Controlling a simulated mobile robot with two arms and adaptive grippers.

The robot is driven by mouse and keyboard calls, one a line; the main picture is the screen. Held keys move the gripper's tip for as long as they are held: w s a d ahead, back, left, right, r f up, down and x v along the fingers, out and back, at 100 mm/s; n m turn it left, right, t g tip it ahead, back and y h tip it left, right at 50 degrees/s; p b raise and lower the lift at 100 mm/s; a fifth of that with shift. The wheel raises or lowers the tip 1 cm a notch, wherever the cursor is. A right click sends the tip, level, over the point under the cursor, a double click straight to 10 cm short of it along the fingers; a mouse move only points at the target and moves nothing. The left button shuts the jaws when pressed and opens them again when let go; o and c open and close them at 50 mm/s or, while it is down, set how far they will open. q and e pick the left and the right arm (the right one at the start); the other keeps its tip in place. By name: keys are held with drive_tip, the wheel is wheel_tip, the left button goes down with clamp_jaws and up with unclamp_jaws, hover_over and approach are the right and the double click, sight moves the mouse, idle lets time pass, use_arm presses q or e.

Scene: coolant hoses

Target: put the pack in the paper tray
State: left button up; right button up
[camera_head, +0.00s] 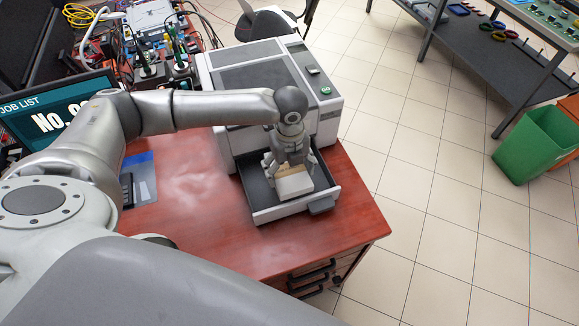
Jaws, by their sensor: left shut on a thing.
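The pack (294,185) is a small pale block with a tan band along its upper edge. My left gripper (288,166) points down and is shut on it. The pack is within the outline of the open paper tray (259,192), a dark-floored drawer pulled out from the front of the grey and white printer (265,85). I cannot tell whether the pack touches the tray floor. The gripper hides the pack's far side. My right gripper is not in view.
The tray stands over a reddish wooden desk (200,225). A monitor (60,110) and cable-filled equipment (165,60) are at the left. A green bin (535,145) stands on the tiled floor at the right, below a workbench with a shelf (480,55).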

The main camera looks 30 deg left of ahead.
sight(290, 173)
use_arm(q)
drive_tip(key=shift+f, duration=0.3)
drive_tip(key=o, duration=1.1)
drive_tip(key=shift+o, duration=0.2)
wheel_tip(290, 173, up, 13)
drive_tip(key=b, duration=0.2)
drive_tip(key=shift+r, duration=0.15)
drive_tip(key=shift+d, duration=0.1)
